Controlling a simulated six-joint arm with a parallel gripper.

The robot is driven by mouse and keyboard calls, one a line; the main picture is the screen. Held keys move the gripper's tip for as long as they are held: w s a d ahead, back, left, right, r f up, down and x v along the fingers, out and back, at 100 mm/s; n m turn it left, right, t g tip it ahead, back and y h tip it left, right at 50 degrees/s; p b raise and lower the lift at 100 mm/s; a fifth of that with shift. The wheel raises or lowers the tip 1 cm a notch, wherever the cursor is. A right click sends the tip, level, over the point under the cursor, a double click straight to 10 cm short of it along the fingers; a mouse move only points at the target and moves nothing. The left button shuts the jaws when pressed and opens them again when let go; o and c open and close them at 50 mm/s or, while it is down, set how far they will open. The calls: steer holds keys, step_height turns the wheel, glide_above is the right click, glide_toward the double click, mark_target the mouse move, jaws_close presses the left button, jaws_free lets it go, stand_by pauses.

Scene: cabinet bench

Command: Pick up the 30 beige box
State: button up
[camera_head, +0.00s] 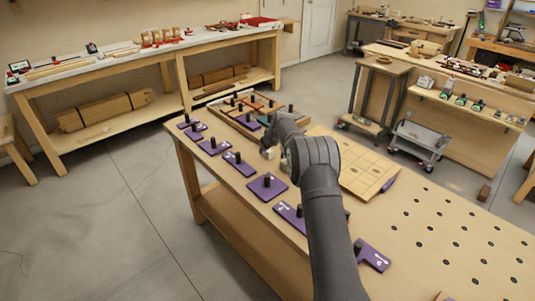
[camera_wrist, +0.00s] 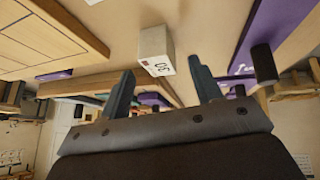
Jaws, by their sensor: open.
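The beige box (camera_wrist: 155,45) stands on the bench top in the wrist view, with a printed "30" on the face turned toward me. In the head view a small pale block beside the end of my arm looks like the same box (camera_head: 267,153), partly hidden by the arm. My gripper (camera_wrist: 163,80) has its two fingers apart with nothing between them. The box lies beyond the fingertips, roughly in line with the gap, and does not touch them. In the head view my wrist hides the fingers.
Purple plates with black knobs, such as this one (camera_head: 267,186), line the bench's left edge. A wooden tray (camera_head: 228,121) with coloured pieces is behind the box. A light wooden panel board (camera_head: 355,168) lies right of my arm. The perforated bench top (camera_head: 440,235) at front right is mostly clear.

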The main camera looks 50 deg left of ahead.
steer(key=shift+x, duration=1.15)
steer(key=c, duration=1.2)
steer(key=shift+o, duration=0.2)
